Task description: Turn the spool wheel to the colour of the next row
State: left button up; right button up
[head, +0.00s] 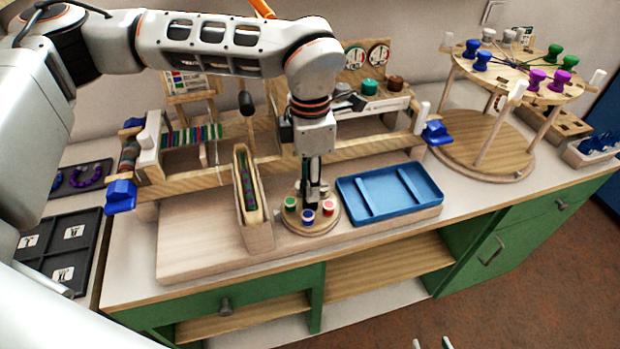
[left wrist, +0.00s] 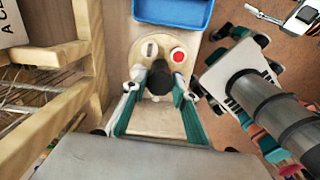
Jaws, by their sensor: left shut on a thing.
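The spool wheel (head: 327,224) is a small round wooden disc on the bench, left of the blue tray. Green (head: 290,204), blue (head: 308,216) and red (head: 328,208) spools stand on its near side. My left gripper (head: 313,192) points down over its middle. In the left wrist view its fingers (left wrist: 159,90) are shut on the wheel's dark centre knob (left wrist: 159,77). A red-topped spool (left wrist: 178,55) and a pale one (left wrist: 150,50) show there; the rest of the wheel is partly hidden. My right gripper (head: 431,344) shows only as two parted tips at the bottom edge.
A bead loom (head: 180,182) with a narrow wooden trough (head: 259,232) stands left of the wheel. The blue tray (head: 425,206) is close on the right. A round wooden stand (head: 505,159) with coloured spools is at the far right. Dark trays (head: 91,223) lie at left.

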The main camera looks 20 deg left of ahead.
pick_arm(q)
jog(key=m+p, duration=0.1)
jog(key=m, duration=0.2)
jog(key=shift+r, duration=0.1)
jog(key=m+p, duration=0.1)
jog(key=m, duration=0.4)
jog(key=shift+m+p, duration=0.3)
jog(key=shift+p, duration=0.1)
jog(key=m+p, duration=0.1)
jog(key=m, duration=0.2)
jog(key=shift+m, duration=0.8)
jog(key=o, duration=1.1)
